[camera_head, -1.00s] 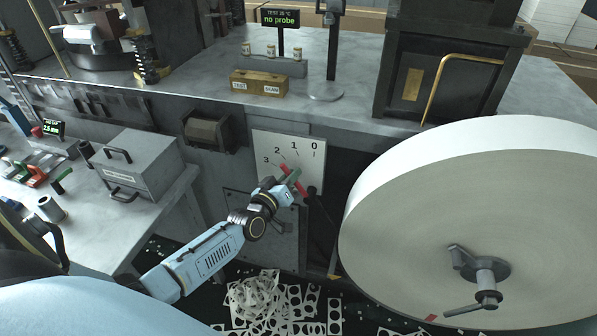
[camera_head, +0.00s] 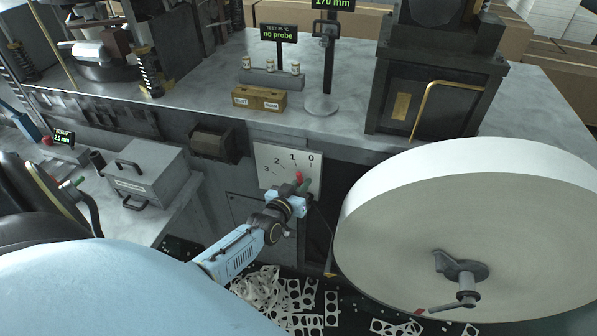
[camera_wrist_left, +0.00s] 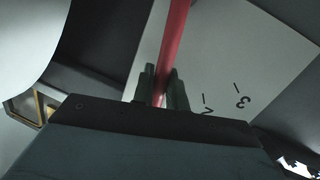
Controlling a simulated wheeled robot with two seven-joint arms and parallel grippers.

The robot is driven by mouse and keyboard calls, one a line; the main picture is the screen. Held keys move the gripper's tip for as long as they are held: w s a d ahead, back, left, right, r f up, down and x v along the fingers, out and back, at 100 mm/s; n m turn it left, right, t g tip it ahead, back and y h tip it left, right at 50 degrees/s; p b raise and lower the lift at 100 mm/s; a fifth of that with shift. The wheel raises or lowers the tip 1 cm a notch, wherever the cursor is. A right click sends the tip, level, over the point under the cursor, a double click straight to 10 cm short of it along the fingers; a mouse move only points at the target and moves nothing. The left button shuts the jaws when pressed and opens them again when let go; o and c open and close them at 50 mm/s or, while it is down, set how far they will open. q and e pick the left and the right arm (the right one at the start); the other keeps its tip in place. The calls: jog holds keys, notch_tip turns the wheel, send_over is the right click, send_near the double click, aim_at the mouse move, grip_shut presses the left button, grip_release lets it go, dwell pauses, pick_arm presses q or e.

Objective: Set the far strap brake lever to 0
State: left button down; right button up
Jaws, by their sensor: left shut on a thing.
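The brake lever is a red bar (camera_head: 299,177) in front of a white scale plate (camera_head: 270,155) numbered 3, 2, 1, 0 from left to right. In the head view its red end shows below the marks, between 1 and 0; its lower part is hidden by my gripper. My left gripper (camera_head: 303,186) is shut on the lever. In the left wrist view the red lever (camera_wrist_left: 174,50) runs between the two dark fingers (camera_wrist_left: 161,88), and the plate (camera_wrist_left: 225,55) shows the 3 and part of the 2. My right gripper is in neither view.
A large white strip coil (camera_head: 400,215) with a crank stands close on the right. A grey toolbox (camera_head: 148,175) sits on the side bench at left. Punched scrap (camera_head: 265,290) lies on the floor below. The machine bed edge runs above the plate.

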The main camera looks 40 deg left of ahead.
pick_arm(q)
jog(key=shift+w+d+r+m, duration=0.15)
jog(key=shift+d+m, duration=0.15)
jog(key=shift+w+d+m+p, duration=0.1)
jog(key=shift+d+m+p, duration=0.2)
jog(key=shift+p, duration=0.3)
jog(key=shift+w+d+m+g+y, duration=0.1)
jog(key=shift+d+m+g+y, duration=0.15)
jog(key=shift+m+g+y, duration=0.05)
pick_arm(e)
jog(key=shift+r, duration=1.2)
pick_arm(q)
jog(key=c, duration=1.5)
grip_release()
jog(key=shift+o, duration=0.2)
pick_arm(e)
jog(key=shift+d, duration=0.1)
pick_arm(q)
jog(key=shift+p, duration=0.3)
